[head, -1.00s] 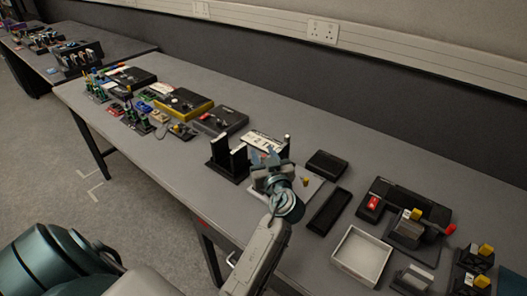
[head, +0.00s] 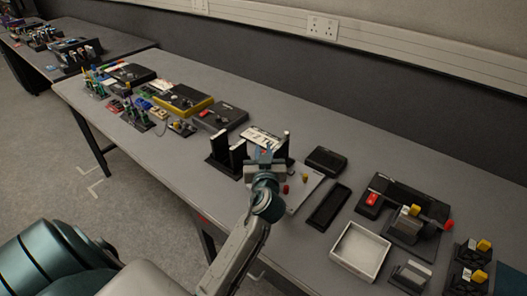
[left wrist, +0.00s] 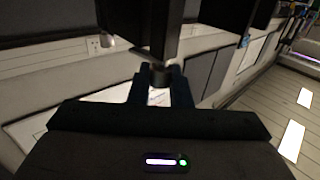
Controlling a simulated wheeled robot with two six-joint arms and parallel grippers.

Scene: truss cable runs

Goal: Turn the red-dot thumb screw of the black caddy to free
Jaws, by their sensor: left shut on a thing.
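The black caddy (head: 221,157) stands at the middle of the bench, with dark upright plates and pale top edges. My left gripper (head: 265,157) is at its right side and hides part of it. In the left wrist view my left gripper (left wrist: 160,92) has its fingers shut around a small dark round knob (left wrist: 160,74), which looks like the thumb screw. A dark upright post (left wrist: 162,35) of the caddy rises beyond it. I cannot make out a red dot on the knob. My right gripper is not in view.
A pale plate (head: 302,199) with red and yellow pegs lies right of my gripper. A black box (head: 326,160), black tray (head: 329,206) and white tray (head: 360,251) are farther right. Dark and yellow-edged cases (head: 183,99) stand left. The bench front is mostly clear.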

